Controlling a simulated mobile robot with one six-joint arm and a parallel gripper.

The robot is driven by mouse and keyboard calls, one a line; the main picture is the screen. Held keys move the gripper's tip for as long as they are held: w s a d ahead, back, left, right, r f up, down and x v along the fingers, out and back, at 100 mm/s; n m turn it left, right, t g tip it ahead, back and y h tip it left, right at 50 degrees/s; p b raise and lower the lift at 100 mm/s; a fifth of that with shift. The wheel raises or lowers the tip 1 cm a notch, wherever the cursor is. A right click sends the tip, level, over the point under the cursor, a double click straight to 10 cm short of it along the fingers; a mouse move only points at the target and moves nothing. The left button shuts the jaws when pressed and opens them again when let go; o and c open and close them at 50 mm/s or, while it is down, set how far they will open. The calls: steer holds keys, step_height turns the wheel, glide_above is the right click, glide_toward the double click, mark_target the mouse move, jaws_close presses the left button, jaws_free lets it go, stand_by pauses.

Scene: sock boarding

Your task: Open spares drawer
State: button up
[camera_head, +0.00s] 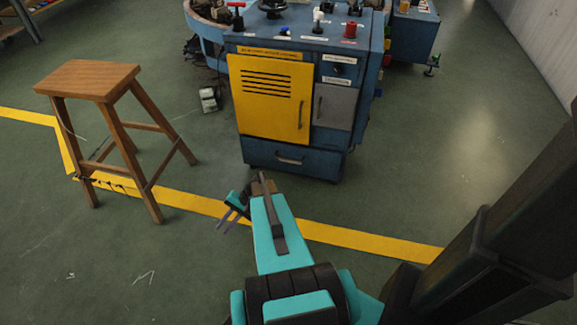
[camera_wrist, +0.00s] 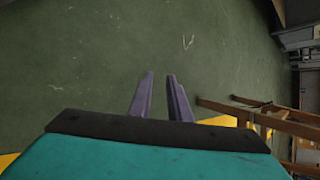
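A blue cabinet (camera_head: 247,126) stands at top centre in the head view. At its base is a wide blue drawer (camera_head: 265,160) with a pale bar handle (camera_head: 289,159); the drawer looks shut. I cannot read a label marking it as the spares drawer. My gripper (camera_head: 224,226) is in front of the cabinet, to the drawer's lower left in the picture and apart from it. In the wrist view, my gripper's two purple fingers (camera_wrist: 161,77) stand apart with nothing between them, over green floor. The drawer is not visible there.
A wooden stool (camera_head: 88,79) stands left of my arm; it also shows in the wrist view (camera_wrist: 265,120). A yellow door (camera_head: 268,92) and a grey door (camera_head: 333,106) sit above the drawer. Yellow tape (camera_head: 370,241) crosses the floor. Floor right of the cabinet is clear.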

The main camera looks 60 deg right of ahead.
steer(key=s+d+f+m+t+h+b, duration=0.2)
steer(key=d+m+t+b, duration=0.5)
steer(key=d, duration=1.7)
steer(key=s+d+r+m+t+h+b, duration=0.1)
steer(key=s+d+t+h+b, duration=0.1)
steer(key=s+d, duration=0.4)
steer(key=s+d+r+m+t+h+b, duration=0.2)
steer(key=s+d+h+b, duration=0.2)
steer(key=d, duration=1.1)
steer(key=s+b, duration=0.1)
steer(key=s, duration=0.2)
steer(key=shift+d+m, duration=0.3)
steer(key=shift+d, duration=0.1)
steer(key=shift+b+x, duration=2.35)
steer(key=shift+x, duration=4.5)
steer(key=shift+f, duration=0.1)
